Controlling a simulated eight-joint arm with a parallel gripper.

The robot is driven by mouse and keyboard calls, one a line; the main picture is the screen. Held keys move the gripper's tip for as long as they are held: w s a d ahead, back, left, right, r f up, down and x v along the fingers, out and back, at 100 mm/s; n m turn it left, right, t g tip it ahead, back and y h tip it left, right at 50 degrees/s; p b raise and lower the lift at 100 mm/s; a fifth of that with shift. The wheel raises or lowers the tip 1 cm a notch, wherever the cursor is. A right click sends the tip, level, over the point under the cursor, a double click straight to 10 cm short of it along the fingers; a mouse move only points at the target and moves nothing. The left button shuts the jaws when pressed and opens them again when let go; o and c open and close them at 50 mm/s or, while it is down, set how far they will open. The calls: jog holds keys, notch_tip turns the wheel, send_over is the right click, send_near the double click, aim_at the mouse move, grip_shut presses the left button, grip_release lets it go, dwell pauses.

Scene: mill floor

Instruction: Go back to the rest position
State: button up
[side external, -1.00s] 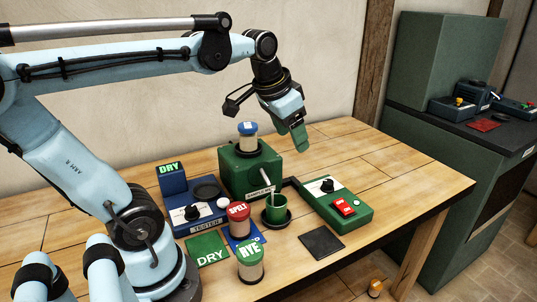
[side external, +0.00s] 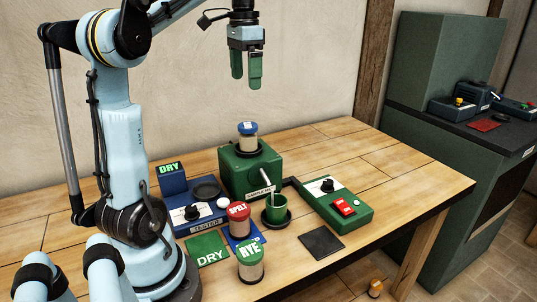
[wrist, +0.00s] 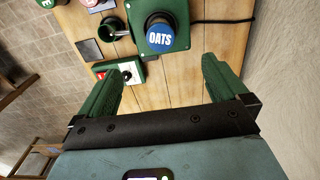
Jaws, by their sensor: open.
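My gripper (side external: 246,80) hangs in the air above the table, fingers pointing down, open and empty. Its two green fingers are apart in the wrist view (wrist: 165,85). Below it, a jar with a blue lid (side external: 248,129) stands upright on the green mill (side external: 240,172); the wrist view reads its lid as OATS (wrist: 160,37). My gripper touches nothing.
On the table (side external: 420,181) stand a blue tester (side external: 195,212) showing DRY, a red SPELT jar (side external: 238,218), a green RYE jar (side external: 250,262), a green cup (side external: 277,207) and a green switch box (side external: 337,205). A small jar (side external: 375,288) lies on the floor. The table's right end is clear.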

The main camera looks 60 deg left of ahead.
notch_tip(320, 180, down, 7)
jog(key=shift+f, duration=0.2)
jog(key=shift+r, duration=0.1)
dwell(0.8)
notch_tip(320, 180, up, 9)
jog(key=d+f+t, duration=0.3)
jog(key=d+f, duration=0.6)
jog(key=d, duration=0.3)
jog(key=s+d+f+t, duration=0.1)
jog(key=d+f+t, duration=0.3)
jog(key=d+f, duration=0.5)
jog(key=d, duration=0.3)
jog(key=shift+f, duration=0.35)
